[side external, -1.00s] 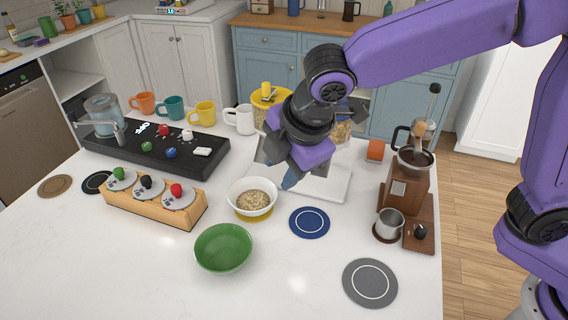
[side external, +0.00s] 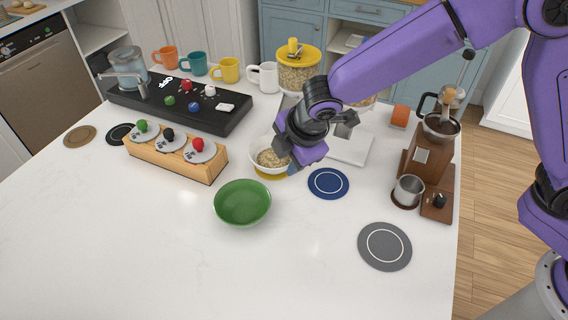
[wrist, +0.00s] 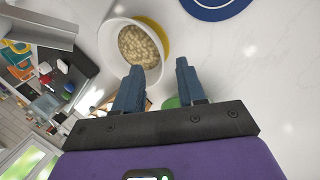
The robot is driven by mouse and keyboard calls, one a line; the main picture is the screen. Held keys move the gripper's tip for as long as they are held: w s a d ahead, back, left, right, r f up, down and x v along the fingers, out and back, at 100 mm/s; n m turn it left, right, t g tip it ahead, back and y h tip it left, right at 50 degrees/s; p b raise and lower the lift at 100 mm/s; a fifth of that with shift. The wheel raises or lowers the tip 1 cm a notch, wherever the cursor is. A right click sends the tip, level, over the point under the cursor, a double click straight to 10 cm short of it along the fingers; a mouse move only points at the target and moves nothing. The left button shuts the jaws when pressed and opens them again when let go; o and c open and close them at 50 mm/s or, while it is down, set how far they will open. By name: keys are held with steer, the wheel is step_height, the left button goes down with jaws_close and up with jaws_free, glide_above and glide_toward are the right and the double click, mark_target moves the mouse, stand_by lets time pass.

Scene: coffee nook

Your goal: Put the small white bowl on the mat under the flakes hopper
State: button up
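The small white bowl (side external: 258,157) holds pale flakes and sits at a yellow mat (side external: 271,177), whose edge shows below it. In the wrist view the bowl (wrist: 108,45) is just beyond my left finger, with the yellow edge (wrist: 163,40) at its right. My gripper (side external: 290,160) is at the bowl's right rim and hides part of it. A yellow-lidded hopper (side external: 298,77) of flakes stands behind, partly hidden by my arm.
A green bowl (side external: 243,204) stands in front. A blue mat (side external: 329,184) and grey mat (side external: 385,247) lie to the right, near a brown grinder (side external: 424,160). A wooden holder (side external: 172,158) stands left. The front counter is clear.

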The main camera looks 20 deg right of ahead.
mark_target(284, 165)
steer(key=shift+x, duration=2.4)
jaws_close()
